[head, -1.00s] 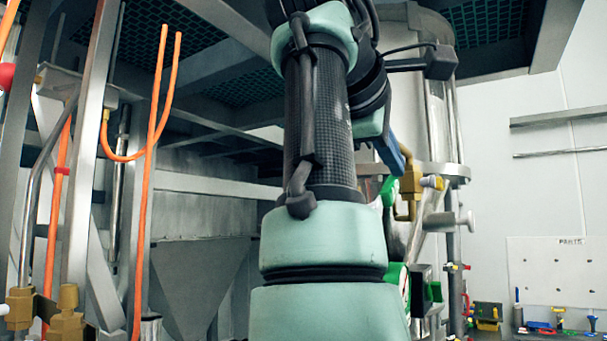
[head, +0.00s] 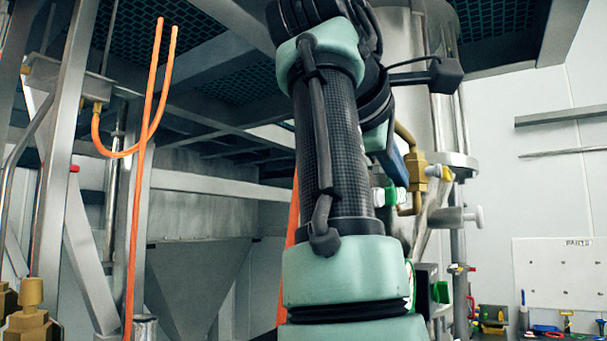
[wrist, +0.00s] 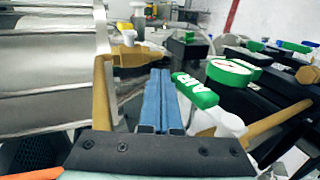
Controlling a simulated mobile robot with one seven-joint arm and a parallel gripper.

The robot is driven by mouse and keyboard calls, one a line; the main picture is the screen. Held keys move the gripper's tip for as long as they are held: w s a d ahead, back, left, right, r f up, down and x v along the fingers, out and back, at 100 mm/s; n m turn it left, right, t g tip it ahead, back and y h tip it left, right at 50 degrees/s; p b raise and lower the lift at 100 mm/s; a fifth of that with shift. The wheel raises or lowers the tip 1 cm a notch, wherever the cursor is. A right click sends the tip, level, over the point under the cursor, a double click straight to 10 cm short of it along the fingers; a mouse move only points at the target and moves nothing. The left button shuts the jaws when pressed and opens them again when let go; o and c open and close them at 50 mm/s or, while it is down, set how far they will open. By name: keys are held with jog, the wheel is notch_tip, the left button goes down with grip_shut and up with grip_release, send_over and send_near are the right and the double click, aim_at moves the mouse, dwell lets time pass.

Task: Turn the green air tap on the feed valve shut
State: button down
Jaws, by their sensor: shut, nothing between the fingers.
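The green air tap, a lever lettered AIR (wrist: 195,88), is in the middle of the wrist view, just right of my fingers. It sits by a white fitting (wrist: 222,122) on a brass pipe. My gripper (wrist: 160,78) has blue fingers pressed together with nothing between them. They lie beside the lever; I cannot tell whether they touch it. In the head view, a green part that looks like the tap (head: 397,198) shows right of my arm, just below the blue of my gripper (head: 393,168). My arm hides part of the valve there.
A green-rimmed gauge (wrist: 230,72) and black blocks stand right of the tap in the wrist view. A large metal cylinder (wrist: 50,75) and brass fitting (wrist: 130,56) are close on the left. Orange hoses (head: 143,200) hang left of my arm in the head view.

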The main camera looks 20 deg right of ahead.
jog(key=shift+a+r, duration=0.1)
jog(key=shift+a, duration=0.2)
jog(key=shift+s+a+r, duration=0.1)
jog(key=shift+s+a, duration=0.1)
jog(key=shift+s, duration=0.05)
jog(key=shift+d, duration=0.15)
jog(key=shift+w+r+p, duration=0.15)
jog(key=shift+r+p, duration=0.15)
jog(key=shift+p, duration=0.15)
jog(key=shift+r+p, duration=0.45)
jog(key=shift+r, duration=0.05)
jog(key=shift+r+p, duration=0.1)
jog(key=shift+p, duration=0.25)
